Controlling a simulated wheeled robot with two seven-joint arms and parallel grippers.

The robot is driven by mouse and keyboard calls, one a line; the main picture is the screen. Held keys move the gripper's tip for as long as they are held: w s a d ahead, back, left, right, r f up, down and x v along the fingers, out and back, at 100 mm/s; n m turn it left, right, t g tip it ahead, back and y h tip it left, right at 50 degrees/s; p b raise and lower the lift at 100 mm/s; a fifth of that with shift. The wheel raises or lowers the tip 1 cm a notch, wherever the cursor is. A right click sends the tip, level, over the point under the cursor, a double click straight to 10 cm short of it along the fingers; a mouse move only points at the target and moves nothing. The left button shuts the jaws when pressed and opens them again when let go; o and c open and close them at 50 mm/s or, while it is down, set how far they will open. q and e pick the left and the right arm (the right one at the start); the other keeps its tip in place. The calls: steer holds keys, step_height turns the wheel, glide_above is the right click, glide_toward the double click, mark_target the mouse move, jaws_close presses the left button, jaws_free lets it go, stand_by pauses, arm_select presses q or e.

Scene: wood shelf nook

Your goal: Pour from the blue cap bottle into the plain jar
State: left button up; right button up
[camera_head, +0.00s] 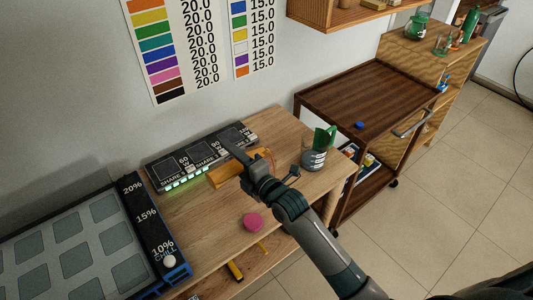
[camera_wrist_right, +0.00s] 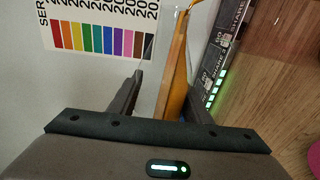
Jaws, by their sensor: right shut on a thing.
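My right gripper (camera_head: 242,160) is shut on a clear bottle with orange contents, above the wooden table. The bottle (camera_head: 224,174) lies tipped nearly on its side, and in the right wrist view the bottle (camera_wrist_right: 176,75) shows between my fingers (camera_wrist_right: 165,100). A thin orange streak curves from its end. Where the streak lands is partly hidden by my gripper. A clear and grey vessel with a green part (camera_head: 315,158) stands upright to the right; I cannot tell whether it is the plain jar. A small blue cap (camera_head: 359,125) lies on the cart. My left gripper is out of view.
A black box with lit green keys (camera_head: 190,165) lies behind the bottle. A pink ball (camera_head: 252,223) sits near the table's front edge. A grey tray with a blue-edged panel (camera_head: 85,250) fills the left. The brown cart top (camera_head: 365,95) is mostly clear.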

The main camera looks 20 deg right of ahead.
steer(key=shift+d+r+m+p, duration=0.1)
steer(key=shift+r+m+p, duration=0.75)
steer(key=shift+p, duration=0.1)
stand_by(1.5)
steer(key=shift+w+d+r+m+p, duration=0.1)
steer(key=shift+d+r+m+p, duration=0.05)
steer(key=shift+r+m+p, duration=0.4)
steer(key=shift+w+d+r+m+p, duration=0.15)
steer(key=shift+r+m+p, duration=0.2)
steer(key=shift+m+p, duration=0.3)
stand_by(1.4)
steer(key=f+n+b, duration=0.1)
steer(key=n+b, duration=0.1)
steer(key=f+n+b, duration=0.1)
steer(key=f+b, duration=0.1)
steer(key=f+n+b, duration=0.1)
steer(key=n+b, duration=0.1)
steer(key=shift+s+a+f+n, duration=0.3)
steer(key=shift+a+f+n, duration=0.05)
steer(key=shift+a, duration=0.05)
steer(key=shift+a+f+b, duration=0.1)
steer(key=shift+f+b, duration=0.15)
steer(key=shift+b, duration=0.05)
